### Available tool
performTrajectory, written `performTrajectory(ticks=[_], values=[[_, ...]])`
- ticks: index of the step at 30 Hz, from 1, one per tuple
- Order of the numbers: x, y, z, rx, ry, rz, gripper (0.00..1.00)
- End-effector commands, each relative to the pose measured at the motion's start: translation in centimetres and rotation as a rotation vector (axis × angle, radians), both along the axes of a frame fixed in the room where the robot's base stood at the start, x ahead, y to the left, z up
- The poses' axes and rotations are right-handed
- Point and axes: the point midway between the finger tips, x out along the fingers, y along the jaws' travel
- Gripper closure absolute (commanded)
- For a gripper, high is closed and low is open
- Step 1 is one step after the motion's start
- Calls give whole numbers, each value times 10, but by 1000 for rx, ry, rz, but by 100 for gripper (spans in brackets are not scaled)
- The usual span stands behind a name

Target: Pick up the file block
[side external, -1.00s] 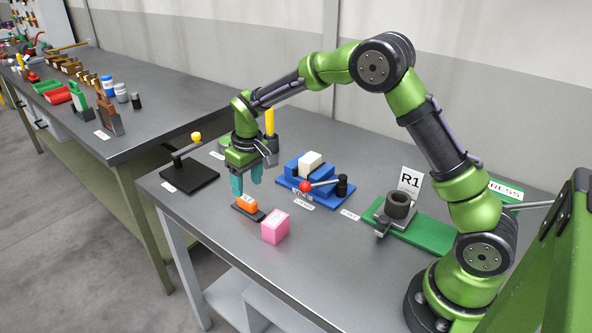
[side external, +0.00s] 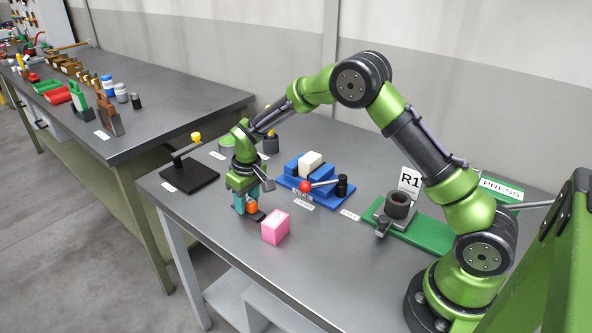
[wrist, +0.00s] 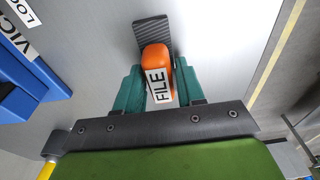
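The file block (side external: 251,205) is an orange block on a dark, ridged base, standing near the table's front edge. In the wrist view the orange part (wrist: 157,60) carries a white label reading FILE (wrist: 158,85). My gripper (side external: 246,200) is low over the block and points down. Its teal fingers (wrist: 160,82) stand on either side of the orange part, very close to it. I cannot tell whether they press on it. The fingers partly hide the block in the side view.
A pink block (side external: 275,228) stands close by on the right. Behind are a blue vice fixture (side external: 318,193) with a red-knobbed lever (side external: 305,187) and a black plate (side external: 190,178) with a yellow-knobbed handle. A green press base (side external: 425,237) stands farther right.

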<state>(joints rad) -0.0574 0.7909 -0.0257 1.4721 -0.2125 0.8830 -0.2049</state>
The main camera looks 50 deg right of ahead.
Motion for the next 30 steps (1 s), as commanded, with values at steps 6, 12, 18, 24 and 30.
performTrajectory(ticks=[6,12,18,24,30], values=[[0,0,0,0,0,0,96],[0,0,1,0,-2,0,100],[1,0,13,0,-6,0,100],[2,0,52,0,-9,1,100],[1,0,87,0,-5,0,100]])
